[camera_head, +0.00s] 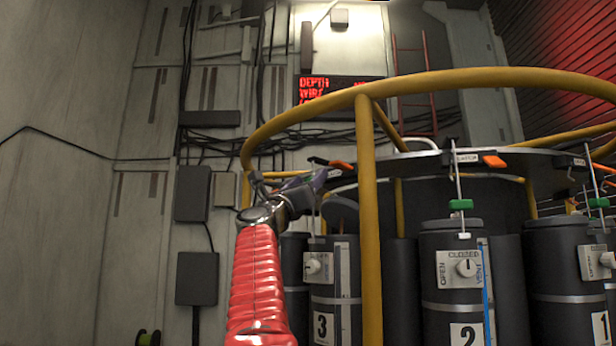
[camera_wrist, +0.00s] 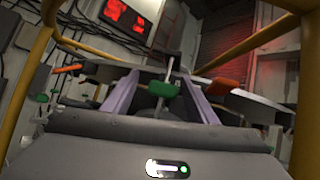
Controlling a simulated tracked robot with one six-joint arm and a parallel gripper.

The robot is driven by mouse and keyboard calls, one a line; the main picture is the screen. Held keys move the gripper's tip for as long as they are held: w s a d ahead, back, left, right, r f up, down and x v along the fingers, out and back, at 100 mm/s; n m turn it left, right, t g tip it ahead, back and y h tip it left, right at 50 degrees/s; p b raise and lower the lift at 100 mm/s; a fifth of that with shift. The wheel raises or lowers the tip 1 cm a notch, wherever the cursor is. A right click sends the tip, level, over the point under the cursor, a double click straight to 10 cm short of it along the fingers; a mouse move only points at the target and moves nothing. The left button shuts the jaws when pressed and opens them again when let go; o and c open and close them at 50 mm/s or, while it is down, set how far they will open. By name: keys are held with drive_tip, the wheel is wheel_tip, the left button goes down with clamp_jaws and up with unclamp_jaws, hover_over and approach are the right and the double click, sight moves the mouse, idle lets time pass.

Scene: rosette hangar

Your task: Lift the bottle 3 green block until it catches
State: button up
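Bottle 3 (camera_head: 348,270) is a dark grey cylinder with a white "3" label and a knob plate, behind the yellow rail in the head view. My gripper (camera_head: 318,182) is just above it and hides its green block there. In the wrist view a green block (camera_wrist: 158,96) on a thin upright rod lies between the two purple fingers of my gripper (camera_wrist: 159,80). The fingers stand apart, one on each side of it. I cannot tell whether either finger touches it. An orange tab (camera_wrist: 222,87) sits to the right, on the dark plate.
Yellow rails (camera_head: 369,210) curve around and in front of the bottles. Bottle 2 (camera_head: 455,305) and bottle 1 (camera_head: 568,260) stand to the right, with green blocks (camera_head: 461,204) on rods above. A dark curved rack plate (camera_head: 440,175) spans above them. Red-lit display (camera_head: 330,88) behind.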

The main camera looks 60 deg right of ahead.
drive_tip(key=shift+s+a, duration=0.1)
drive_tip(key=shift+a+f, duration=0.15)
drive_tip(key=shift+a, duration=0.2)
drive_tip(key=v, duration=0.8)
idle(0.8)
idle(0.5)
